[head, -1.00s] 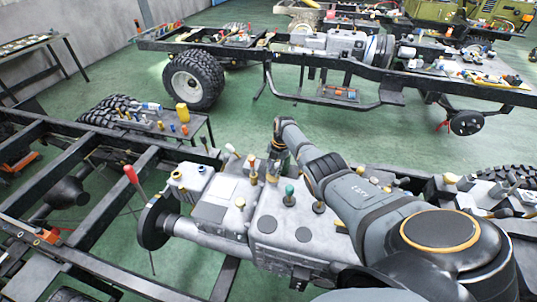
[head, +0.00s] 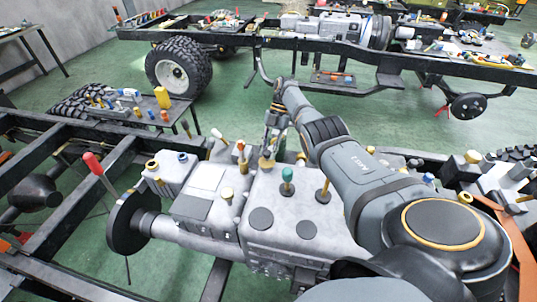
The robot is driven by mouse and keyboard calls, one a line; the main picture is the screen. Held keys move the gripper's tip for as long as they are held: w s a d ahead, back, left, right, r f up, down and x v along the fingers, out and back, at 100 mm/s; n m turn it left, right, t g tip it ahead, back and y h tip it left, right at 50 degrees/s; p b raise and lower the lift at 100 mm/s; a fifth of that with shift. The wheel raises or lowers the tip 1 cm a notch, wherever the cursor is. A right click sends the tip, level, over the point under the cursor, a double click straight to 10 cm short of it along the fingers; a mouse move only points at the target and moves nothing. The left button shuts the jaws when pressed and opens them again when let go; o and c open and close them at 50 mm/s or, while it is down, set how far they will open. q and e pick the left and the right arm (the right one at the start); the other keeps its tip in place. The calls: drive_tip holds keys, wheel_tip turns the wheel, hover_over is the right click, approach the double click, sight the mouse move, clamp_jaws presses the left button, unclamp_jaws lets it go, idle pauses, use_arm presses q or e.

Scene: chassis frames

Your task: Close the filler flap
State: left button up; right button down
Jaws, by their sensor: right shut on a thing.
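The grey metal gearbox housing (head: 290,222) lies across the chassis frame in front of me, with several knobs, plugs and levers on top. My right arm reaches over it from the lower right. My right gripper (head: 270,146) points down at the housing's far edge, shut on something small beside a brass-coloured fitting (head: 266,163). The held thing is too small and covered to make out. I cannot pick out the filler flap with certainty. My left gripper is not in view.
A red-tipped lever (head: 93,163) rises at the left beside a black disc (head: 126,222). A bench with small parts (head: 140,112) stands behind left. A second chassis (head: 330,62) with a big tyre (head: 178,70) is farther back. Green floor lies clear between.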

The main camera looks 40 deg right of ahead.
drive_tip(key=shift+f, duration=0.15)
drive_tip(key=c, duration=1.1)
unclamp_jaws()
drive_tip(key=shift+o, duration=0.2)
